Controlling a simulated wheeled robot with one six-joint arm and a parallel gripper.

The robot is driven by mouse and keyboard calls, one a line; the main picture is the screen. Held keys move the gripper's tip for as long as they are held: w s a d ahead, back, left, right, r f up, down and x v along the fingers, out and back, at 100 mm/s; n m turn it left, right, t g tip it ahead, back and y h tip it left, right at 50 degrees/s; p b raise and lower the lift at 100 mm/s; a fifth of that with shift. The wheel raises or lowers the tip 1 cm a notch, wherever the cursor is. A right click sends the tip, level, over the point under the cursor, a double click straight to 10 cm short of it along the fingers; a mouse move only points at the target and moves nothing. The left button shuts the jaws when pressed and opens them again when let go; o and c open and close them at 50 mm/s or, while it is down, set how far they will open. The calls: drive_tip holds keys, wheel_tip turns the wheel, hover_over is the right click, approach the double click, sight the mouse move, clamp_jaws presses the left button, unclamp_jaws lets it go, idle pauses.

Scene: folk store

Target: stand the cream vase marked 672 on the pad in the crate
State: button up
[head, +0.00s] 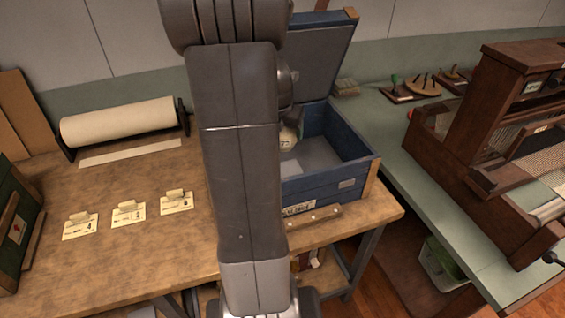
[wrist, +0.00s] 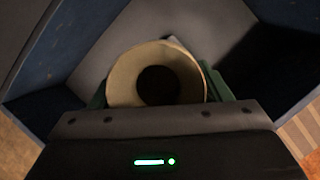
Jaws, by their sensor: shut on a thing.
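The cream vase (wrist: 118,78) is between the green fingers of my gripper (wrist: 157,88), which is shut on it; its round mouth faces the wrist camera. In the head view the vase (head: 288,139) shows beside my arm, inside the open blue crate (head: 335,183), with part of a number tag visible. A grey pad-like surface (head: 318,157) covers the crate floor. My arm hides part of the crate and most of the gripper. I cannot tell whether the vase's base touches the pad.
The crate's lid (head: 318,62) stands open behind it. Three numbered cards (head: 128,211) and a paper roll (head: 118,122) are on the wooden bench (head: 130,255) to the left. A wooden loom (head: 500,130) stands on the green counter at right.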

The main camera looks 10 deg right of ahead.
wheel_tip(320, 180, down, 10)
drive_tip(key=shift+r+b, duration=0.15)
drive_tip(key=shift+b, duration=0.55)
drive_tip(key=shift+r, duration=0.1)
drive_tip(key=o, duration=1.1)
drive_tip(key=shift+o, duration=0.2)
drive_tip(key=shift+s+r, duration=0.1)
drive_tip(key=shift+r, duration=0.15)
drive_tip(key=p+v, duration=0.1)
drive_tip(key=v, duration=1)
drive_tip(key=shift+r+p, duration=0.25)
drive_tip(key=shift+p, duration=0.05)
drive_tip(key=shift+s, duration=0.1)
